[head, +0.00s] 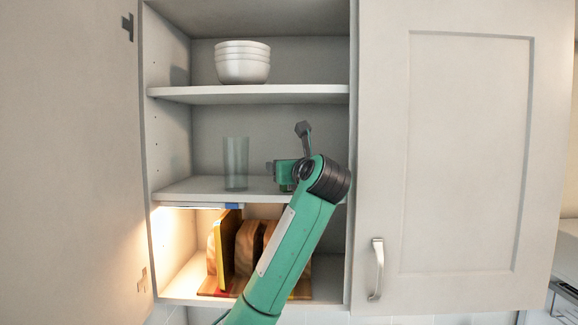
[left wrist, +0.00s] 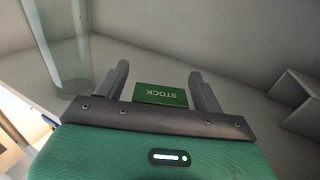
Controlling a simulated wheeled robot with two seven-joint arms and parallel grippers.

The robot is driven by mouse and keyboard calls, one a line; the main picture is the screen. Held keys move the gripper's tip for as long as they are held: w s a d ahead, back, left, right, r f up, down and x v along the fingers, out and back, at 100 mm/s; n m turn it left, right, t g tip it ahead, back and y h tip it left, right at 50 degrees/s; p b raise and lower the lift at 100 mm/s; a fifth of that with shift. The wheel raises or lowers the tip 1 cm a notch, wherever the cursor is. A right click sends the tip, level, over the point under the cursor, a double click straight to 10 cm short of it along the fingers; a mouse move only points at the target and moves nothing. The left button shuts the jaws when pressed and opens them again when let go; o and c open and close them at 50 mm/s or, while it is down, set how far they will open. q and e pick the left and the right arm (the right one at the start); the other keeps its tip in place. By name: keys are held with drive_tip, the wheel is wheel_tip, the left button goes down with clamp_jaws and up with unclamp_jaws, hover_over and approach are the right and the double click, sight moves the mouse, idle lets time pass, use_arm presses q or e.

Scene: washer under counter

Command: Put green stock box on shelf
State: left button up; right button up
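The green stock box (left wrist: 160,95) shows in the left wrist view, its STOCK label upside down. It lies between the two grey fingers of my left gripper (left wrist: 159,70). The fingers are apart, with a small gap on each side of the box. In the head view my green left arm reaches up into the open cabinet, its hand at the right end of the middle shelf (head: 205,187). The box cannot be told clearly from the hand there. Whether the box rests on the shelf is hard to tell. My right gripper is in neither view.
A clear glass (head: 236,163) stands on the middle shelf, left of the hand; it also shows in the left wrist view (left wrist: 62,45). Stacked white bowls (head: 242,62) are on the top shelf. Wooden boards (head: 222,250) stand below. A closed cabinet door (head: 470,150) is to the right.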

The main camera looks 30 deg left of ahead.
use_arm(q)
drive_tip(key=shift+r, duration=0.1)
drive_tip(key=shift+r, duration=0.1)
drive_tip(key=b+v, duration=0.7)
drive_tip(key=v, duration=0.5)
idle(0.4)
